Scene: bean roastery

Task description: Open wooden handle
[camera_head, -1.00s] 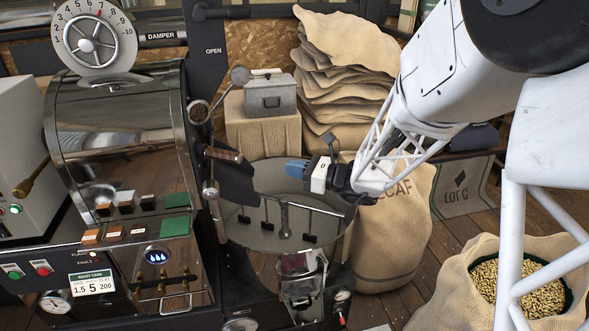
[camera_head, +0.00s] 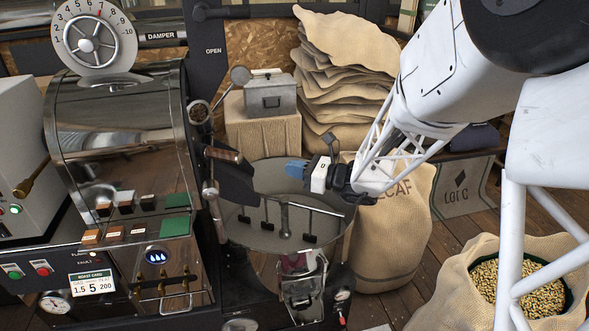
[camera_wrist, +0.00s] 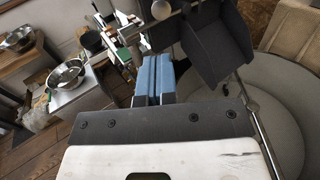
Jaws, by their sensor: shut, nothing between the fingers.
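A short brown wooden handle (camera_head: 222,154) sticks out from the front of the shiny roaster drum (camera_head: 120,110), above a dark chute (camera_head: 236,183). A second wood-coloured handle (camera_head: 32,181) is at the far left. My gripper (camera_head: 294,168) is to the right of the first handle, a little lower in the picture and clearly apart from it, over the round cooling tray (camera_head: 265,232). Its blue fingers are together and empty. They also show together in the wrist view (camera_wrist: 153,78), left of the dark chute (camera_wrist: 216,45). I cannot make out the wooden handle clearly there.
A grey metal box (camera_head: 270,96) stands on a block behind the tray. Stacked sacks (camera_head: 335,75) are at the back, a full sack (camera_head: 395,235) is right of the tray, and an open bean sack (camera_head: 460,290) stands lower right. Thin metal levers rise near the chute.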

